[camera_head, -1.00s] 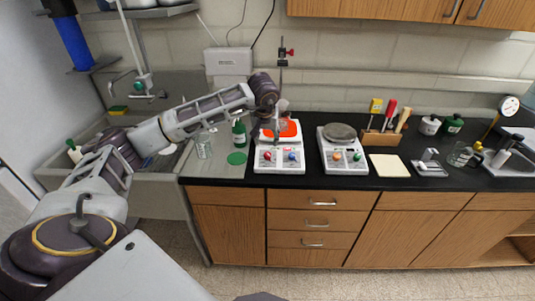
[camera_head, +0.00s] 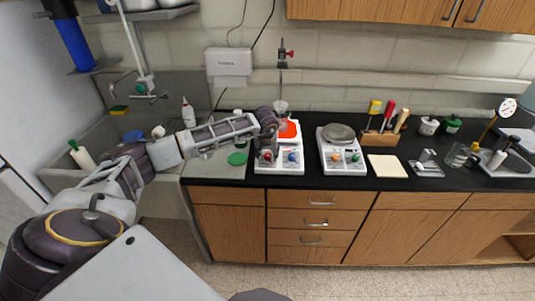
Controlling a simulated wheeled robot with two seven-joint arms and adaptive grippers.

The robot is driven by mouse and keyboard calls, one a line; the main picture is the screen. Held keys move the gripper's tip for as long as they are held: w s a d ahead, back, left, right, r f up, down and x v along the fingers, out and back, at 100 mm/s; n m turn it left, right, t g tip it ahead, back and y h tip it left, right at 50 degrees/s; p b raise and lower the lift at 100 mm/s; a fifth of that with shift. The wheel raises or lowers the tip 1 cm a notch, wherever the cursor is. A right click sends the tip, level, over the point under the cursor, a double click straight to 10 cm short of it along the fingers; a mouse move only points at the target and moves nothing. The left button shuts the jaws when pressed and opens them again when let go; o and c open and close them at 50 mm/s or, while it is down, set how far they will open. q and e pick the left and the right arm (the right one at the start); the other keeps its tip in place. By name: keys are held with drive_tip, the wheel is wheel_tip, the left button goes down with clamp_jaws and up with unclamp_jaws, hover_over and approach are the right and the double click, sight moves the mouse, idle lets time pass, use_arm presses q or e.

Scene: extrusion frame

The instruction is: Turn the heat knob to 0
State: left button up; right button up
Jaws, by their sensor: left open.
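A white hot plate (camera_head: 279,168) with a glowing orange-red top (camera_head: 288,129) stands on the black counter. Its front has a red knob (camera_head: 268,156) at left and a blue knob (camera_head: 292,157) at right. My left arm reaches in from the left, and my left gripper (camera_head: 266,151) is open, pointing down at the red knob and covering part of it. I cannot tell whether the fingers touch the knob. The knob markings are too small to read. My right gripper is not in view.
A second white hot plate (camera_head: 343,163) with a grey top stands to the right. A clamp stand (camera_head: 281,75) rises behind the glowing plate.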

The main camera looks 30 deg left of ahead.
use_arm(q)
drive_tip(key=shift+w+f, duration=0.1)
drive_tip(key=shift+f, duration=0.3)
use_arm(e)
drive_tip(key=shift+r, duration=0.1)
use_arm(q)
drive_tip(key=shift+c, duration=0.5)
drive_tip(key=c, duration=0.9)
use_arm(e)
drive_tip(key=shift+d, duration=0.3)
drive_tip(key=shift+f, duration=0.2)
